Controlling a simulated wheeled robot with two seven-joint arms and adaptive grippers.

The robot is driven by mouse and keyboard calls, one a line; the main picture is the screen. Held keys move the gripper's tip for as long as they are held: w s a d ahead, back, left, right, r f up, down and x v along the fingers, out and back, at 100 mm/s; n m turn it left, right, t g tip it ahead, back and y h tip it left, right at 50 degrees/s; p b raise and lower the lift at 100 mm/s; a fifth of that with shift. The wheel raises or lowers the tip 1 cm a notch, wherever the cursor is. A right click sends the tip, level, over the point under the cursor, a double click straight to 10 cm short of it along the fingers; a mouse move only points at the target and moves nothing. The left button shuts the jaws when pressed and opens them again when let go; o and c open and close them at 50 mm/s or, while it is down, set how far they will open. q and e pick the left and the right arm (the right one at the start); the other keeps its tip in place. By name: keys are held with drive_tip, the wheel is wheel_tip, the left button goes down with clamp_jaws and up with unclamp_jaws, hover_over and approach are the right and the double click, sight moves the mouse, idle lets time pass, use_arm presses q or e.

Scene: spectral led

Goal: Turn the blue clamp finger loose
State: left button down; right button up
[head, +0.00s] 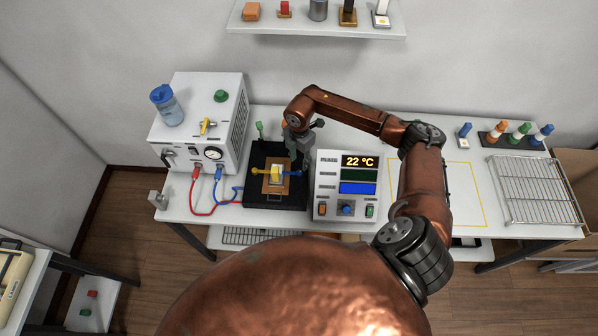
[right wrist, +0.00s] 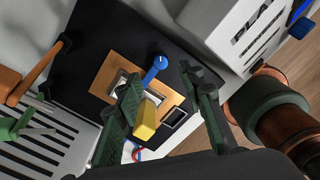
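A blue clamp finger (head: 291,173) lies at the right side of the yellow block (head: 275,174) on the orange-brown board; it also shows in the right wrist view (right wrist: 155,70) with a round blue head. The board (head: 266,189) rests on a black base (head: 262,203). My right gripper (head: 301,157) is above the base's right part. In the right wrist view its fingers (right wrist: 162,82) are spread apart with the clamp finger showing between them; contact cannot be told. My left gripper is out of view.
A display unit (head: 332,204) stands close on the right. A white unit (head: 182,140) with a bottle (head: 168,108) stands on the left, with red and blue cables. Green (head: 259,130) and orange (right wrist: 37,75) levers rise behind the base. A wire rack (head: 535,190) lies far right.

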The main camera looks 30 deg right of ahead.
sight(299, 172)
wheel_tip(299, 172, down, 7)
drive_tip(key=shift+a+f+p, duration=0.1)
drive_tip(key=shift+f+p, duration=0.1)
drive_tip(key=shift+p, duration=0.25)
drive_tip(key=shift+c, duration=0.4)
clamp_jaws()
